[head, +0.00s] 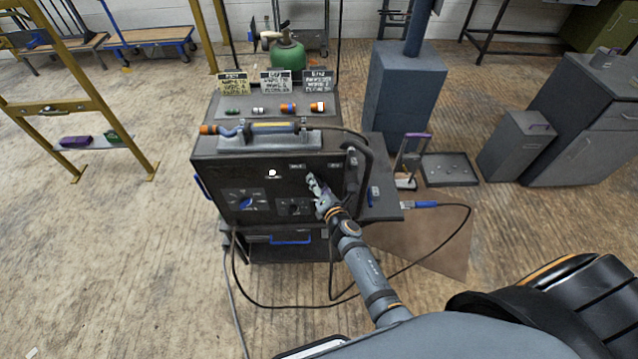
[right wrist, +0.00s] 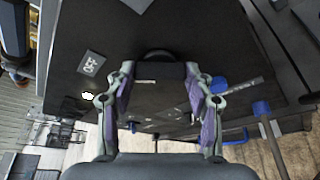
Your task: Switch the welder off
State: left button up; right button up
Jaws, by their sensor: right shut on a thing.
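The welder (head: 225,170) is a dark box on a cart in the middle of the head view. Its front panel bears a dial with a blue pointer (head: 246,201), a lit white lamp (head: 272,173) and small labels. My right gripper (head: 314,184) is at the upper right of this panel. In the right wrist view, my right gripper (right wrist: 159,76) has its purple-padded fingers on both sides of a dark switch knob (right wrist: 158,71) and is shut on it. The knob is mostly hidden in the head view. The lamp also shows lit white (right wrist: 88,95). My left gripper is not in view.
A torch (head: 265,130) lies on top of the welder, before several coloured parts and label cards. A cable (head: 440,268) loops over the floor at the right. A grey cabinet (head: 402,95) and a dark tray (head: 449,168) stand to the right.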

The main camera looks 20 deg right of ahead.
jog(key=shift+f, duration=0.1)
jog(key=o, duration=1.2)
jog(key=shift+c, duration=0.2)
jog(key=shift+s, duration=0.15)
jog(key=f+v, duration=0.3)
jog(key=v, duration=0.9)
jog(key=shift+s+r, duration=0.25)
jog(key=shift+s, duration=0.45)
